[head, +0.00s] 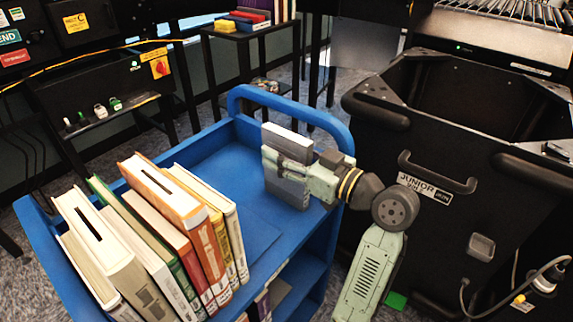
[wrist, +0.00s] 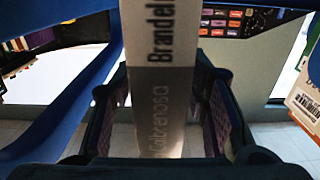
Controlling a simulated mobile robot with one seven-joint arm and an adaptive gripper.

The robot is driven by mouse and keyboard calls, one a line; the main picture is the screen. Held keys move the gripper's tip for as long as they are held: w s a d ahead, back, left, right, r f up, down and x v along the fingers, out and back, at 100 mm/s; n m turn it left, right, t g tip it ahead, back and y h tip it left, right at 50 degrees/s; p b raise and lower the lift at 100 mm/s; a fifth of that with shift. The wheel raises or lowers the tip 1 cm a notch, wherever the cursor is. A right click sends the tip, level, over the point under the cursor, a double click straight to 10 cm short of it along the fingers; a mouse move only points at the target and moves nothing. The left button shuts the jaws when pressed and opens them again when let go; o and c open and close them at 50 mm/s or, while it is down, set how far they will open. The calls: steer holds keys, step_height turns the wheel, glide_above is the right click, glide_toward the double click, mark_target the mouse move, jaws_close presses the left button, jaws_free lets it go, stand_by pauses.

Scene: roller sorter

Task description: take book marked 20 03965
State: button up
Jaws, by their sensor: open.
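A grey and white book (head: 287,192) stands upright and alone at the right end of the blue cart's top shelf. In the wrist view its spine (wrist: 155,75) reads "Brandel…" and "Calbrenosa", partly cut off. No number 20 03965 is readable on it or on any other book. My gripper (head: 291,165) is at this book from the right. In the wrist view my gripper (wrist: 158,115) has one finger on each side of the spine. The jaws are open, and I cannot tell whether either finger touches the book.
The blue cart (head: 258,222) holds a leaning row of several books (head: 175,205) on its left part. Bare shelf lies between row and grey book. A black wheeled bin (head: 430,140) stands close on the right. A small table (head: 225,62) with books stands behind.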

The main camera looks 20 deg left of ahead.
jaws_close()
stand_by(0.5)
